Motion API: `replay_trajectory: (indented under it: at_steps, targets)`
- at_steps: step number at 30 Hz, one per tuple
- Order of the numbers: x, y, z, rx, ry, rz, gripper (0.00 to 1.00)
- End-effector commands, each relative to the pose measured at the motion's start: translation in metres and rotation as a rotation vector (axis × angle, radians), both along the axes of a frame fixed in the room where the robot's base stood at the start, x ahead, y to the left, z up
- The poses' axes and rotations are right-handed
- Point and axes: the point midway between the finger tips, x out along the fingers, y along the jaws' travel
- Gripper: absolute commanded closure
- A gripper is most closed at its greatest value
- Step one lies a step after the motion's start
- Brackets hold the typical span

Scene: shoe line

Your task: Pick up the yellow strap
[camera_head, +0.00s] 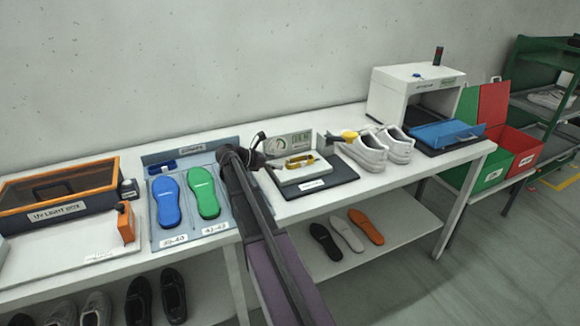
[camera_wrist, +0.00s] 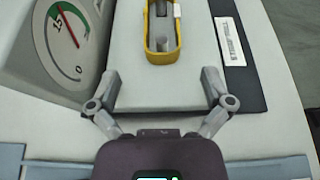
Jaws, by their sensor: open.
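The yellow strap (camera_head: 300,162) is a rounded loop lying on a white block on the strap tester's dark base. In the wrist view the strap (camera_wrist: 151,42) lies ahead of my gripper, near the top centre, with grey metal pieces inside the loop and its far end cut off by the frame. My gripper (camera_wrist: 161,88) is open and empty, its two fingers spread wide either side of the strap's line and apart from it. In the head view my arm partly hides the gripper, which is just left of the tester.
A dial gauge (camera_wrist: 66,42) stands left of the block. White shoes (camera_head: 365,152) and a yellow-tipped tool (camera_head: 348,136) stand right of the tester. Blue and green insoles (camera_head: 207,192) lie on a panel to the left. A white box machine (camera_head: 400,92) stands farther right.

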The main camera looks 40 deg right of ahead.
Motion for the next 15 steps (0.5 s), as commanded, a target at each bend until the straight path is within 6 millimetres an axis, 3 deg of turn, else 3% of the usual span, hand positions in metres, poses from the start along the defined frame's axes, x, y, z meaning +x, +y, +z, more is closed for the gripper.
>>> replay_trajectory:
  at_steps: [9,15]
  targets:
    - [-0.008,-0.032,-0.017,0.0,0.0,-0.002,0.0]
    - [-0.009,-0.039,-0.018,0.0,0.001,-0.002,0.0]
